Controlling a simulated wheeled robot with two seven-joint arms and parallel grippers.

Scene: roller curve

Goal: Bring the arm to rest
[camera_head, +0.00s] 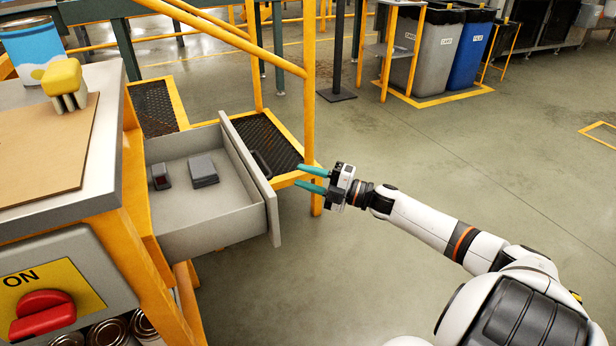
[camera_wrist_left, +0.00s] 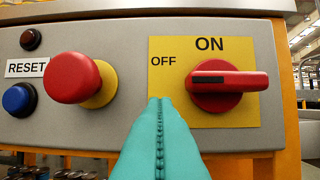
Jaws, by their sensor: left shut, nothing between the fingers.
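My right gripper (camera_head: 312,179) is open and empty in the head view, its two teal fingers apart. They point left at the front of an open drawer (camera_head: 273,190), a little to its right. My left gripper (camera_wrist_left: 160,104) shows only in the left wrist view. Its teal fingers are pressed together with nothing between them. They are in front of a grey control panel, below and left of a red rotary switch (camera_wrist_left: 228,88). The switch also shows in the head view (camera_head: 42,314).
A red push button (camera_wrist_left: 76,78) and a blue button (camera_wrist_left: 18,99) are on the panel. The floor to the right is open.

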